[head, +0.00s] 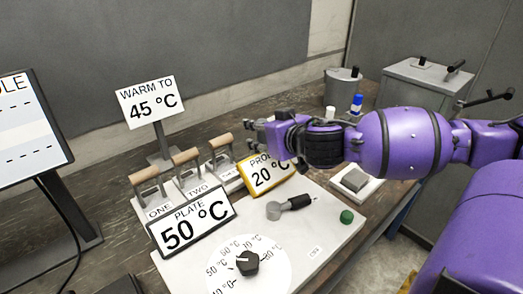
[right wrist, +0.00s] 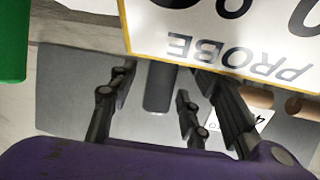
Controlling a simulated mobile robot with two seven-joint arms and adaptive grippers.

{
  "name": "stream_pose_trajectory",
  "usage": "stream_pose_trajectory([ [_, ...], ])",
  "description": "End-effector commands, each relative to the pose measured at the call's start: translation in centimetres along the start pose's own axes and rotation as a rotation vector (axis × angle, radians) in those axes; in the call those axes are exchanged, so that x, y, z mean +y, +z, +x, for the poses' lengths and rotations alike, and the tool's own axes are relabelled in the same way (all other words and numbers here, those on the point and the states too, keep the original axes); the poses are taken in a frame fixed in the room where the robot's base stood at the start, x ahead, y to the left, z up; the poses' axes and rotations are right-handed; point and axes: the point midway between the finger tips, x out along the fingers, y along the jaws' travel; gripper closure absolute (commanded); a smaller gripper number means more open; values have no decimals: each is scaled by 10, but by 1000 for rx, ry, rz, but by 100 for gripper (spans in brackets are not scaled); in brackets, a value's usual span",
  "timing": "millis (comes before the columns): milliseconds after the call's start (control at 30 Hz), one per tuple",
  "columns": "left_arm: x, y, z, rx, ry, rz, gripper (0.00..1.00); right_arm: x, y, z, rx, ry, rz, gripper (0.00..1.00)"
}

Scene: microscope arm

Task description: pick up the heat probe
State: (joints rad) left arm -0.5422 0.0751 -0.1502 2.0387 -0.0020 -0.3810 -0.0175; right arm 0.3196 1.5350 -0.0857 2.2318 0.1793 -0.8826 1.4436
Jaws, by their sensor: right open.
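My right gripper (head: 261,138) comes in from the right and hangs open behind the yellow-edged PROBE sign (head: 262,174), which reads 20 °C. In the right wrist view the open fingers (right wrist: 155,88) stand either side of a dark grey cylinder (right wrist: 159,84), perhaps the heat probe; the sign (right wrist: 220,35) hides its upper part. I cannot tell whether the fingers touch it. In the head view the gripper and sign hide that spot. A grey piece with a black handle (head: 290,205) lies on the white plate before the sign. My left gripper is out of view.
Wooden-handled tools (head: 188,170) stand left of the gripper. A PLATE sign (head: 192,222), a dial (head: 248,262) and a green button (head: 347,216) are in front. A WARM TO sign (head: 150,102) stands behind. A blue-capped item (head: 357,100) stands beyond the arm.

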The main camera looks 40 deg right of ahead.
Motion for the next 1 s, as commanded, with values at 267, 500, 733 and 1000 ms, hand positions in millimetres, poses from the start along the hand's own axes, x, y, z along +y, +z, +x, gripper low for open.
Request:
stream_pose_trajectory([
  [267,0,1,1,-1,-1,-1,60,0,-1,2,0,-1,0,55],
  [500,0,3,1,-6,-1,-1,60,0,0,2,0,-1,0,86],
  [733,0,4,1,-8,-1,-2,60,0,-1,2,1,-1,0,100],
  [1000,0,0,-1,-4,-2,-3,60,0,-14,-4,4,0,0,100],
])
